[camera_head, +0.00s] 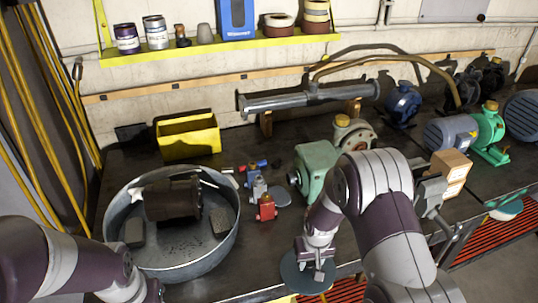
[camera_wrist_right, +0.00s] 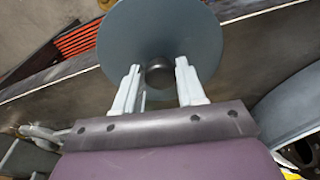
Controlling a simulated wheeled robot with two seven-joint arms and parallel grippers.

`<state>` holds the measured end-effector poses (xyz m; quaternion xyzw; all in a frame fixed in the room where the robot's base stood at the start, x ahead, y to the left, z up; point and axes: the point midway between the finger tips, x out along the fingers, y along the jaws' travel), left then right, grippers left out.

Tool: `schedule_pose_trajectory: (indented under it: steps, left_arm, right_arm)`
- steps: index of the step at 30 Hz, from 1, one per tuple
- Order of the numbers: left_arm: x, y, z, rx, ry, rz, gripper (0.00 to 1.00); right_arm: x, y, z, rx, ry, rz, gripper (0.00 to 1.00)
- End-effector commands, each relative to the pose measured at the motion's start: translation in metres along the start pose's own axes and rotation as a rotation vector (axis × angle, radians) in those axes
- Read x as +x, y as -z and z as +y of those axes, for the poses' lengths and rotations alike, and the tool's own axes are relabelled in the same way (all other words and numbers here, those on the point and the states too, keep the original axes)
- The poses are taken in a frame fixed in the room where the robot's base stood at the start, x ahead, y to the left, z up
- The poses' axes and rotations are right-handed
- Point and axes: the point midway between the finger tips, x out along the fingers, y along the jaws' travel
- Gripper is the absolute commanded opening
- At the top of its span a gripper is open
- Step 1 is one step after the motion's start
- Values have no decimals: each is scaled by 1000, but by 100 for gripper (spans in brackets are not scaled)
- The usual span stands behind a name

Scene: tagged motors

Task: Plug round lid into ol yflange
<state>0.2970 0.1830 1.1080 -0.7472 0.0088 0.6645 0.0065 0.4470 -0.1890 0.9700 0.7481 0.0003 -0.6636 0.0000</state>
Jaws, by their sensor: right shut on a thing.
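The round lid is a flat grey-blue disc (camera_head: 293,278) with a dark central knob; it shows large in the right wrist view (camera_wrist_right: 160,28). My right gripper (camera_head: 315,270) is shut on the lid's knob, with one finger on each side in the wrist view (camera_wrist_right: 158,76). The lid is at the table's front edge. I cannot tell for sure which flange is the oily one. My left arm enters at bottom left; its gripper is out of view.
A large metal basin (camera_head: 228,240) holding a dark motor part stands at left. Small valves, one red (camera_head: 266,207), lie between basin and pump. A yellow bin (camera_head: 188,138) is at the back. Motors and another green pump (camera_head: 488,130) crowd the right. A cardboard box (camera_head: 452,172) is beside my arm.

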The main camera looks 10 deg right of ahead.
Motion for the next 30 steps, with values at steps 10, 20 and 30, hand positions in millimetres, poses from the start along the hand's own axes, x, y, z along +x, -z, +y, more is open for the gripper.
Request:
schedule_pose_trajectory:
  steps: [10,20,30]
  left_arm:
    - [0,0,0,0,0,0,43]
    - [0,0,0,0,0,0,43]
    - [0,0,0,0,0,0,43]
  right_arm:
    - [-25,-6,-39,-190,23,5,13]
    - [-71,-21,-113,-564,69,4,13]
    - [-88,-26,-139,-699,85,2,13]
